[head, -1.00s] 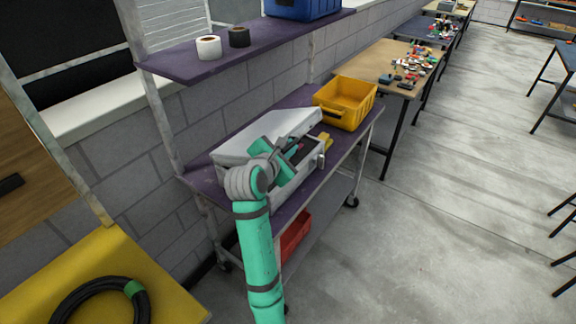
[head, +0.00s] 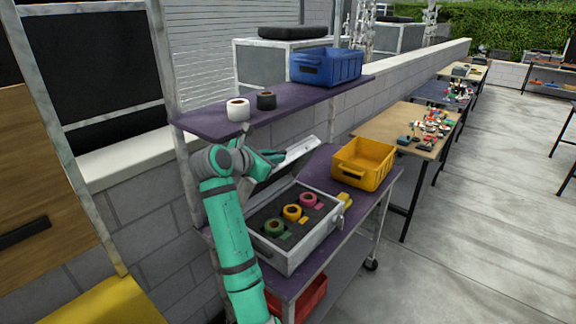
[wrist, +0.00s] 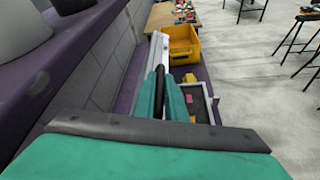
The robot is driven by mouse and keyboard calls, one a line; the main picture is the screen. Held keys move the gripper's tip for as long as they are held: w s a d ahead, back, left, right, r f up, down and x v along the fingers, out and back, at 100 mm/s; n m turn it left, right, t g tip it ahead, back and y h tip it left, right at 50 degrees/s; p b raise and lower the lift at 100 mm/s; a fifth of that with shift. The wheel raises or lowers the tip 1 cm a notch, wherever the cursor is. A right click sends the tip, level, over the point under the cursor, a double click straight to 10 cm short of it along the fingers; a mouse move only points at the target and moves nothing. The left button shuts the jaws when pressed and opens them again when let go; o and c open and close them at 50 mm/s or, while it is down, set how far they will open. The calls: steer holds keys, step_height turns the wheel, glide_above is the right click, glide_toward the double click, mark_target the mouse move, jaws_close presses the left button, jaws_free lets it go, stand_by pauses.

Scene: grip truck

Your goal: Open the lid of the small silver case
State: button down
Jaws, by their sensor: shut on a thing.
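The small silver case (head: 318,240) stands on the purple cart top with its lid (head: 302,150) raised and tilted up toward the wall. Its dark insert holds a green roll (head: 274,228), a yellow roll (head: 292,212) and a pink roll (head: 308,199). My gripper (head: 278,157) is at the raised lid, shut on it; the exact contact is hard to see. In the wrist view, my gripper (wrist: 165,95) lies beside the pale lid edge (wrist: 157,48), with part of the open case at right.
A yellow bin (head: 363,165) stands behind the case. The purple upper shelf (head: 270,105) carries a white roll (head: 238,109), a black roll (head: 266,101) and a blue bin (head: 327,67) above my gripper. A red bin (head: 297,300) sits below. Open floor lies to the right.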

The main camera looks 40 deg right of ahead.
steer(key=shift+w+a, duration=0.1)
steer(key=shift+w, duration=0.25)
steer(key=c, duration=2.1)
jaws_free()
steer(key=shift+r, duration=0.1)
